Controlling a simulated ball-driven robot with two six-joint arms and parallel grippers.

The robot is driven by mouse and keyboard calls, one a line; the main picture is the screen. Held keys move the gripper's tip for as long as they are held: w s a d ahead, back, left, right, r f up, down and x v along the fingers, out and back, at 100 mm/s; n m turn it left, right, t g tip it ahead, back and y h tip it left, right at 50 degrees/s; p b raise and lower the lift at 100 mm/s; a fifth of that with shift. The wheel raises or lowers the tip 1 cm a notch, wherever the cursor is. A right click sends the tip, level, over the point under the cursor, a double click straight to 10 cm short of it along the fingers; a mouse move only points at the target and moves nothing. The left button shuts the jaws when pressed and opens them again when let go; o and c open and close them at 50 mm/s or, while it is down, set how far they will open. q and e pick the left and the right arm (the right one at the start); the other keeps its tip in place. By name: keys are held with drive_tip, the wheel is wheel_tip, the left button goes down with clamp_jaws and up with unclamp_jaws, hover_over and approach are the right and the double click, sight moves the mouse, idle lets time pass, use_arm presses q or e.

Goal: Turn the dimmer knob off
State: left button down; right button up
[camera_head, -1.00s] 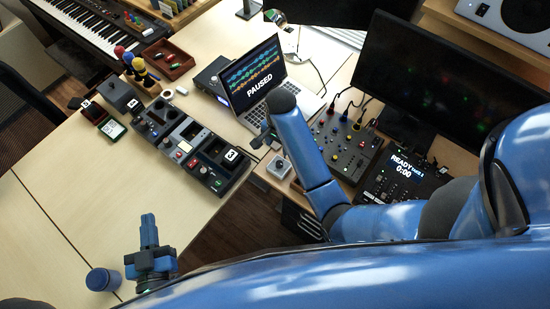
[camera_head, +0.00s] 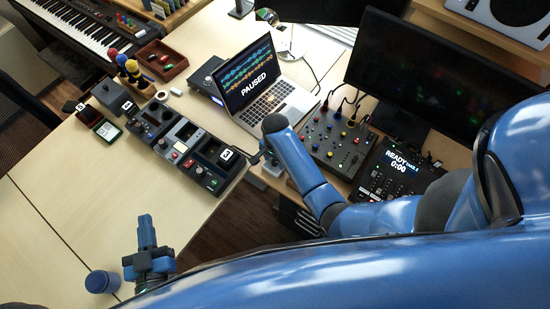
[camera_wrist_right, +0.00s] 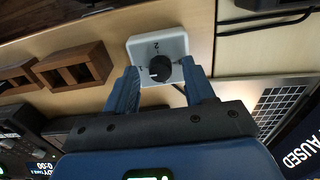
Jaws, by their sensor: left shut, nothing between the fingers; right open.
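The dimmer is a small white box (camera_wrist_right: 176,46) with a round black knob (camera_wrist_right: 160,69) and a white pointer mark, seen in the right wrist view. My right gripper (camera_wrist_right: 159,72) is open, its two blue fingers on either side of the knob; I cannot tell whether they touch it. In the head view the dimmer box (camera_head: 273,168) sits at the desk edge, partly hidden by my right gripper (camera_head: 262,156). My left gripper (camera_head: 146,225) is shut and empty, low at the left, far from the dimmer.
The laptop (camera_head: 262,85) reading PAUSED stands behind the dimmer. A mixer (camera_head: 335,140) with cables lies to its right, and a row of dark control modules (camera_head: 185,145) to its left. The left table is mostly clear.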

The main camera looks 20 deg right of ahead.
drive_tip(key=shift+f, duration=0.15)
drive_tip(key=shift+c, duration=0.2)
clamp_jaws()
